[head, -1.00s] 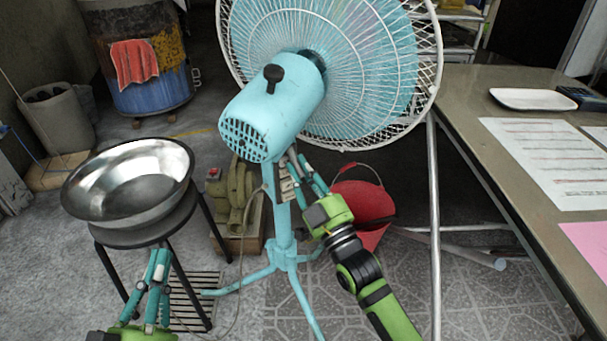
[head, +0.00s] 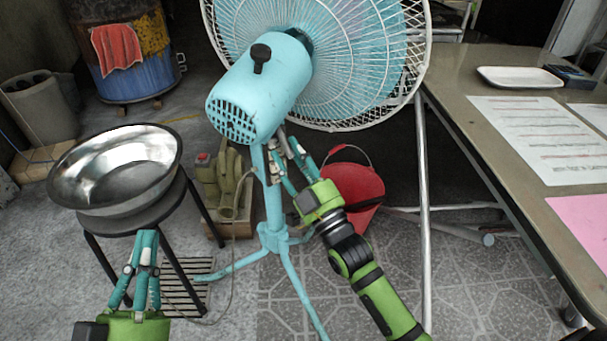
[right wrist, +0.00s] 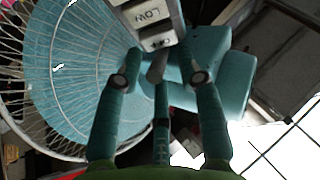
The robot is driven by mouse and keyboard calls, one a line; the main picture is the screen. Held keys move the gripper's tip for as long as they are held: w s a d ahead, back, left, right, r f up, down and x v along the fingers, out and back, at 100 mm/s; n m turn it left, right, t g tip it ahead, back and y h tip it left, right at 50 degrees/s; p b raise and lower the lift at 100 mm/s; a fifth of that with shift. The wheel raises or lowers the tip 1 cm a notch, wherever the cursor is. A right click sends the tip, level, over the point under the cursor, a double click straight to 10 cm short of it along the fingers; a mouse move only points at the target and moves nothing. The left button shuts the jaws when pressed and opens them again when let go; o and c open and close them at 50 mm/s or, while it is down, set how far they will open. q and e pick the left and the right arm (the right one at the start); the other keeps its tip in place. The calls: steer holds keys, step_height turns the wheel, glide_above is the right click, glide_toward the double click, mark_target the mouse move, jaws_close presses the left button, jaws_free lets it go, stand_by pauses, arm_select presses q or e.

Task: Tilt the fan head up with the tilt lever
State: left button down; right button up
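The turquoise fan head (head: 262,92) stands in the upper middle of the head view, its motor housing towards me. My right gripper (head: 284,158) is just below the housing, beside the stand pole (head: 273,205). In the right wrist view, my right gripper (right wrist: 158,62) has its fingers apart. A small grey lever-like piece (right wrist: 156,68) shows between them; I cannot tell whether they touch it. A control box (right wrist: 152,18) marked LOW is just beyond the fingertips. My left gripper (head: 146,236) is low at left, fingertips together and empty, away from the fan.
A metal bowl (head: 118,170) sits on a black stool (head: 170,215) at left. A red bucket (head: 358,190) is behind my right gripper. A table (head: 450,90) with papers and a white tray (head: 520,77) takes up the right side.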

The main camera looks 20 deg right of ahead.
steer(key=v, duration=1.1)
steer(key=shift+r, duration=0.15)
